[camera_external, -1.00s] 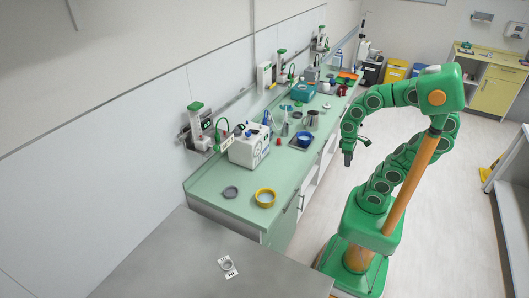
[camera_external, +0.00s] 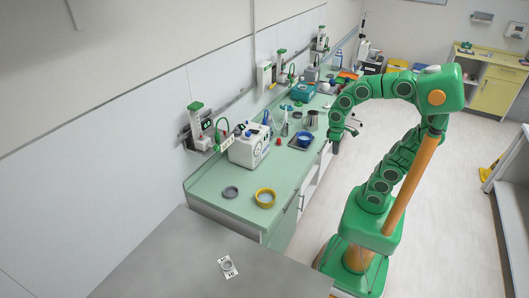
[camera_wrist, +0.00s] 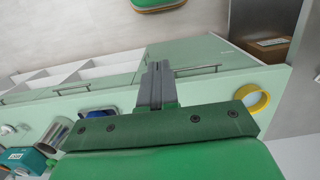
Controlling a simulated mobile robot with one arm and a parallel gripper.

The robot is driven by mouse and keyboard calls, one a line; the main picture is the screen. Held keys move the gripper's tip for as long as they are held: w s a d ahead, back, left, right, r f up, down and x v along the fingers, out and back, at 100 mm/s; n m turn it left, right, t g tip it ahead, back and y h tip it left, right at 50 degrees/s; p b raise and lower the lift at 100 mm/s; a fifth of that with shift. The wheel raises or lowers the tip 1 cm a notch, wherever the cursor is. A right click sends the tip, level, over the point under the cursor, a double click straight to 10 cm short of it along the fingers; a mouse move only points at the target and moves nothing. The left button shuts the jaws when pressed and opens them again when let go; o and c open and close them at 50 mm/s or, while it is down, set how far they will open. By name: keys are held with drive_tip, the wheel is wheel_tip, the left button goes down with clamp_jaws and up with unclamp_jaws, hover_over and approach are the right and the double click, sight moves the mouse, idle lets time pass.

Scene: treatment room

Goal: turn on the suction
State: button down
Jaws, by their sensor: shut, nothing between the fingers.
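A white boxy machine (camera_external: 249,148) with a front panel stands on the green counter (camera_external: 225,178); it may be the suction unit, but its controls are too small to read. Wall units with green tops, one of them (camera_external: 196,122) behind the machine with a lit display, are on the rail. I cannot tell which thing is the suction. My gripper (camera_external: 335,148) is at the counter's front edge, to the right of the machine and apart from it. In the wrist view my gripper (camera_wrist: 157,68) is shut and empty, with cabinet fronts beyond it. The machine is not clear there.
A blue dish (camera_external: 304,139) and a metal jug (camera_external: 312,120) stand near my gripper. The floor right of the counter is open.

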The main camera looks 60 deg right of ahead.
drive_tip(key=w+r+t, duration=0.1)
drive_tip(key=w+r, duration=0.3)
drive_tip(key=w, duration=0.8)
drive_tip(key=w+r+t, duration=0.1)
drive_tip(key=w+r, duration=0.4)
drive_tip(key=w, duration=0.6)
wheel_tip(320, 180, up, 4)
drive_tip(key=t, duration=0.2)
hover_over(256, 131)
drive_tip(key=s, duration=0.2)
drive_tip(key=shift+s, duration=0.2)
drive_tip(key=shift+f, duration=0.15)
drive_tip(key=x, duration=0.8)
drive_tip(key=s+x, duration=0.1)
drive_tip(key=x, duration=0.3)
drive_tip(key=shift+f, duration=0.4)
drive_tip(key=shift+s+f, duration=0.1)
drive_tip(key=shift+f, duration=0.4)
drive_tip(key=shift+s+f, duration=0.1)
